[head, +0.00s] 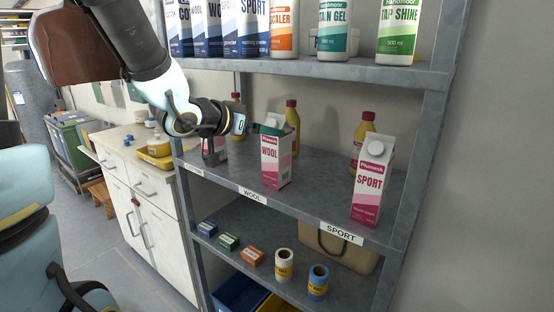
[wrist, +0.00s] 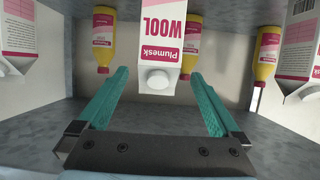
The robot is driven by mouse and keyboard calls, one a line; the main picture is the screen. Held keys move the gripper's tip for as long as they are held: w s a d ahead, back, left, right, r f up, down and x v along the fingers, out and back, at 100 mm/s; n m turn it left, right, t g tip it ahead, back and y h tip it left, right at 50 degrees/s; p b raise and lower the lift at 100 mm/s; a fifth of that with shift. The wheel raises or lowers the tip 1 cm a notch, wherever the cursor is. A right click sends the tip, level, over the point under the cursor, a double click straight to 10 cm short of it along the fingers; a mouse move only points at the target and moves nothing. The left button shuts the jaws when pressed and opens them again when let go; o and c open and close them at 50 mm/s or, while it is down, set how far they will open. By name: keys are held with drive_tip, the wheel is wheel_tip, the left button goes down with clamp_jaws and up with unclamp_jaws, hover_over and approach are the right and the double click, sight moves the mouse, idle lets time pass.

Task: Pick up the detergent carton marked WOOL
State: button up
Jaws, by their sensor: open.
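The WOOL carton (head: 275,160), white and pink with a grey cap, stands upright on the middle shelf, above the label reading WOOL. In the wrist view the carton (wrist: 163,28) appears upside down, centred beyond the fingers, with its cap towards me. My gripper (head: 257,130) is at the height of the carton's top, on its left side in the head view. Its two teal fingers are apart, with nothing held between them. A finger partly overlaps the carton's top in the head view, and I cannot tell whether they touch.
A SPORT carton (head: 371,186) stands to the right on the same shelf (head: 325,188). Another carton (head: 219,147) is partly hidden behind my gripper. Yellow bottles (head: 292,125) with red caps stand behind. The upper shelf (head: 345,70) with several bottles lies close above.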

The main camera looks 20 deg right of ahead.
drive_tip(key=x, duration=0.4)
drive_tip(key=shift+w+d+f, duration=0.1)
drive_tip(key=shift+f, duration=0.05)
drive_tip(key=p+x, duration=0.1)
drive_tip(key=x, duration=0.4)
drive_tip(key=shift+d+p, duration=0.1)
drive_tip(key=shift+p, duration=0.2)
clamp_jaws()
idle(0.4)
